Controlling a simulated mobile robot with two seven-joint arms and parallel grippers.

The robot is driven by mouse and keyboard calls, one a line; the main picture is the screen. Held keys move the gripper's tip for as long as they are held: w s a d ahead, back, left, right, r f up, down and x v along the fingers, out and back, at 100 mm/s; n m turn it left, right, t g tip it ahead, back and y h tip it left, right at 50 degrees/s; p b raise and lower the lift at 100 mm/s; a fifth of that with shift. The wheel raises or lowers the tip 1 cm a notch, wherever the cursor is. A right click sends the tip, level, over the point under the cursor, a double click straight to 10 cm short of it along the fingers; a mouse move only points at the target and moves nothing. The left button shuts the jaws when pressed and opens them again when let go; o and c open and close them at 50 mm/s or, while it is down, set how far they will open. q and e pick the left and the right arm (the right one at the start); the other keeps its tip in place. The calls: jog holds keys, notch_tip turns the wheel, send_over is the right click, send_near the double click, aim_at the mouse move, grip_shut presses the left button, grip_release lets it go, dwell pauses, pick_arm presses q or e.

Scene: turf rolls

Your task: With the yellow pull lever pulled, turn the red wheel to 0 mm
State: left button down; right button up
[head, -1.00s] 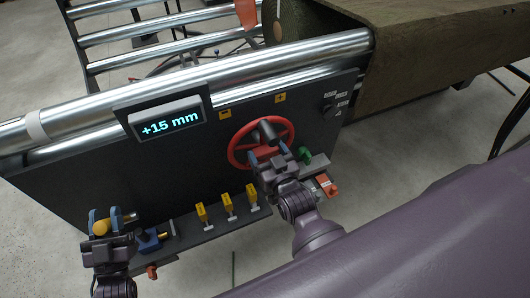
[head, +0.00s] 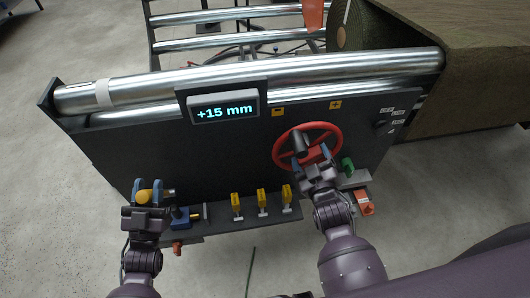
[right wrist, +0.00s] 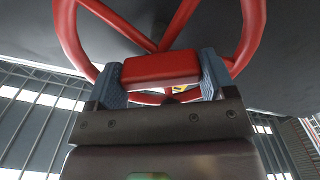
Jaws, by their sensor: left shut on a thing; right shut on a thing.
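The red wheel (head: 336,131) is mounted on the dark panel, right of middle, with a dark grey knob (head: 300,143) on it. My right gripper (head: 313,158) is shut on a red block at the wheel's lower rim. In the right wrist view the fingers (right wrist: 160,75) stand on both sides of that red block (right wrist: 161,69). The yellow pull lever (head: 144,197) is at the panel's lower left. My left gripper (head: 154,190) is shut on it, and its far end is partly hidden. The display (head: 224,109) reads +15 mm.
Several small yellow levers (head: 262,200) stand along the ledge between my grippers. A blue block (head: 182,217) is beside the left gripper, and a green part (head: 348,166) is right of the wheel. Metal rollers (head: 250,78) run above the panel. A turf roll (head: 470,80) is at right.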

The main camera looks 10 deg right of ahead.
jog(key=n, duration=0.7)
jog(key=shift+f, duration=0.15)
jog(key=n, duration=0.6)
jog(key=shift+a+f+n, duration=0.1)
jog(key=shift+f+n, duration=0.05)
jog(key=shift+n, duration=0.25)
jog(key=o, duration=1.2)
jog(key=shift+o, duration=0.2)
jog(key=shift+s, duration=0.1)
jog(key=shift+s, duration=0.25)
jog(key=s, duration=0.6)
jog(key=shift+s, duration=0.4)
